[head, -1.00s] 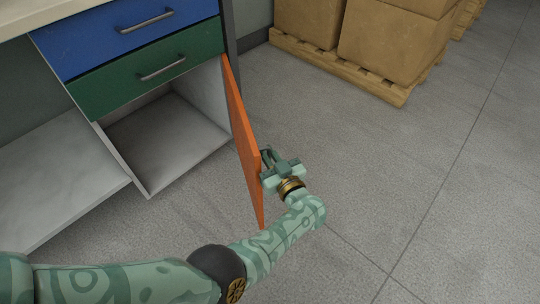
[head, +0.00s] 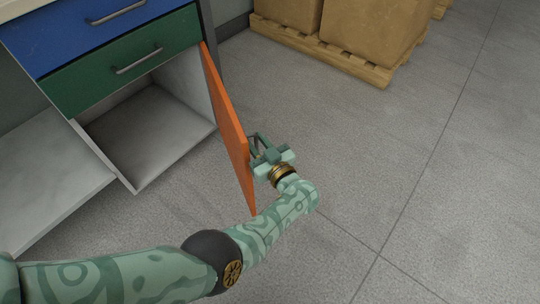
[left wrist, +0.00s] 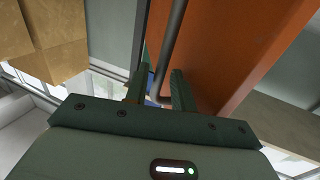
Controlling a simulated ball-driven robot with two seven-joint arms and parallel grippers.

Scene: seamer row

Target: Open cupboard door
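The orange cupboard door (head: 228,125) stands swung well out from the low cupboard (head: 146,135), hinged at the cupboard's right side. The cupboard's inside shows and looks empty. My left gripper (head: 255,144) is at the door's outer face. In the left wrist view, a grey bar handle (left wrist: 171,50) on the door (left wrist: 235,45) runs between the two fingers (left wrist: 160,88). The fingers stand apart around the bar, with narrow gaps showing beside it. The head view hides the handle behind the door and gripper. My right gripper is not in view.
A blue drawer (head: 75,42) and a green drawer (head: 90,82) with bar handles are above the cupboard. A wooden pallet (head: 330,54) with cardboard boxes (head: 365,28) stands at the back. The grey floor right of the door is clear.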

